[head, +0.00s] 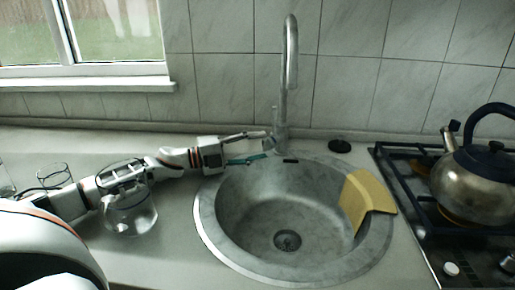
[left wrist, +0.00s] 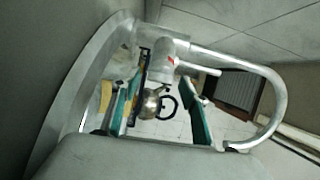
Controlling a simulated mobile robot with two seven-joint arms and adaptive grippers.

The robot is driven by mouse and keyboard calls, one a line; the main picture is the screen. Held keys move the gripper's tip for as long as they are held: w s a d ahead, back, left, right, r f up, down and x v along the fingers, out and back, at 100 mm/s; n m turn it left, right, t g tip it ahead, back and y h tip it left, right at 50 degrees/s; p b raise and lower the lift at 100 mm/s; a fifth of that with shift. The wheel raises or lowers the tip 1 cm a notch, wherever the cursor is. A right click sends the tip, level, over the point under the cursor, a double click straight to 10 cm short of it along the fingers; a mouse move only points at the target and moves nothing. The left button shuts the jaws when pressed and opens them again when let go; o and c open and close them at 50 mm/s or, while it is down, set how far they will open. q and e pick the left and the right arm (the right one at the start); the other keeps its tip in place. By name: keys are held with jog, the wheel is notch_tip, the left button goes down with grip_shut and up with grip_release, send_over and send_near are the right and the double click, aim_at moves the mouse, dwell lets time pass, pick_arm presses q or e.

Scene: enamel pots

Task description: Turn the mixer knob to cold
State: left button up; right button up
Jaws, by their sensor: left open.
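The steel mixer tap (head: 282,122) stands behind the round sink, its tall spout curving up and over. In the left wrist view the tap body (left wrist: 163,62) has a small red mark, and a short rod-like knob (left wrist: 200,69) sticks out from it. My left gripper (head: 264,147) reaches in from the left, just left of the tap base. Its two teal-padded fingers are open, with nothing held; they also show in the left wrist view (left wrist: 160,108). I cannot tell whether a finger touches the knob. My right gripper is out of view.
The grey sink (head: 210,222) has a yellow cloth (head: 364,198) over its right rim. A black round plug (head: 339,146) lies behind it. A steel kettle (head: 474,188) stands on the stove at right. A glass pot (head: 131,215) stands by my left arm.

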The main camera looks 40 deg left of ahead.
pick_arm(q)
jog(key=c, duration=1.1)
